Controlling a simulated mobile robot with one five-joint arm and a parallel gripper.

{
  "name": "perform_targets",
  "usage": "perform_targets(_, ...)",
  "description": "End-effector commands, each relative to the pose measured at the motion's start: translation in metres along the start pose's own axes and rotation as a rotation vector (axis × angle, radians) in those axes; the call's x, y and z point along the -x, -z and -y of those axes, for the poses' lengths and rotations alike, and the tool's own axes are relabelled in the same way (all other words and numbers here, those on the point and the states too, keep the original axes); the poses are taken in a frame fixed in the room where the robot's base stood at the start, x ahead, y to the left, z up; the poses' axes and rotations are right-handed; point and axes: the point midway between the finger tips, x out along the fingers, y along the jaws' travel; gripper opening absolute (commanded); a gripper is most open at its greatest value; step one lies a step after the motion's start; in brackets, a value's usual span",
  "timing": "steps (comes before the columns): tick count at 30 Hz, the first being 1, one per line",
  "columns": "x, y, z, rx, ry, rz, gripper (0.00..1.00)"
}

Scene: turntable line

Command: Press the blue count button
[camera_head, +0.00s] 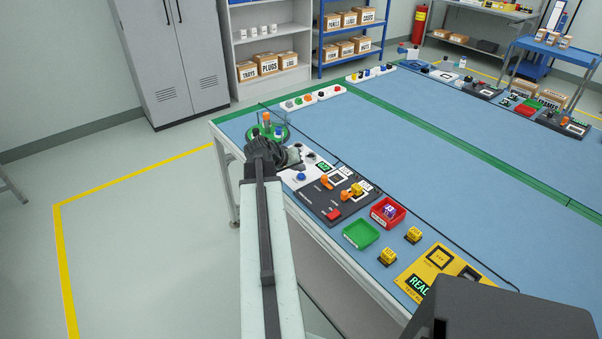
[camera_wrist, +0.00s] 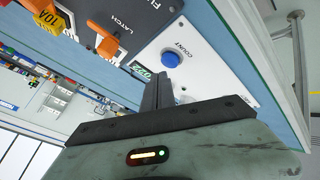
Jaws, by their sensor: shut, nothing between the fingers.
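The blue count button (camera_wrist: 170,59) is a round blue cap on a white panel (camera_wrist: 200,62), beside the printed word COUNT. It also shows in the head view (camera_head: 301,177), at the near edge of the blue table. My gripper (camera_wrist: 160,75) is shut and empty, its fingertips close to the button's lower left side in the wrist view. I cannot tell whether they touch it. A small green-lit display (camera_wrist: 142,73) sits on the panel, partly hidden by my fingers.
A dark panel (camera_head: 320,207) with orange switches and a red button is beside the white panel. A green tray (camera_head: 361,234), a red bin (camera_head: 388,213) and yellow blocks (camera_head: 413,235) stand further right. A green turntable (camera_head: 281,134) with pieces lies behind my gripper.

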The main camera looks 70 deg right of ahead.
Motion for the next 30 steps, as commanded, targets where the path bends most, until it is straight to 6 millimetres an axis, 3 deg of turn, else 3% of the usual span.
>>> perform_targets(11, 0.003, 0.002, -0.002, 0.000, 0.000, -0.001, 0.00)
perform_targets(25, 0.036, 0.026, -0.025, 0.001, 0.000, -0.001, 0.00)
perform_targets(30, 0.037, 0.027, -0.026, 0.001, 0.000, -0.001, 0.00)
